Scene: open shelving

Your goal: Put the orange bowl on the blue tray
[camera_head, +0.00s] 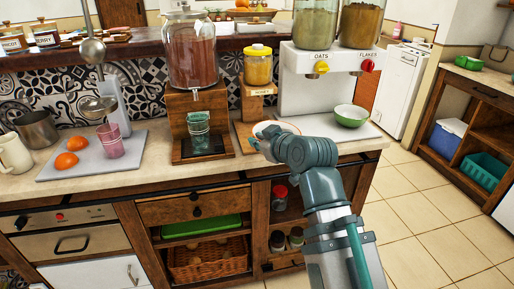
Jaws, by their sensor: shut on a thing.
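A bowl with a pale inside and a thin orange rim (276,127) shows at the counter's front, right of the drink dispenser; I take it to be the orange bowl. My gripper (262,143) is at its near side, shut on it; the arm hides the fingertips and much of the bowl. I cannot tell whether the bowl touches the counter. A pale blue-grey tray (62,174) lies on the counter at the left, bearing orange halves (67,160) and a pink glass (110,141) under a juice press.
The wooden-stand dispenser (192,55) with a teal glass (199,131) stands between bowl and tray. A green bowl (351,116) sits under the cereal dispenser (314,80) at the right. A mug (16,154) and a metal pitcher (37,129) stand left of the tray.

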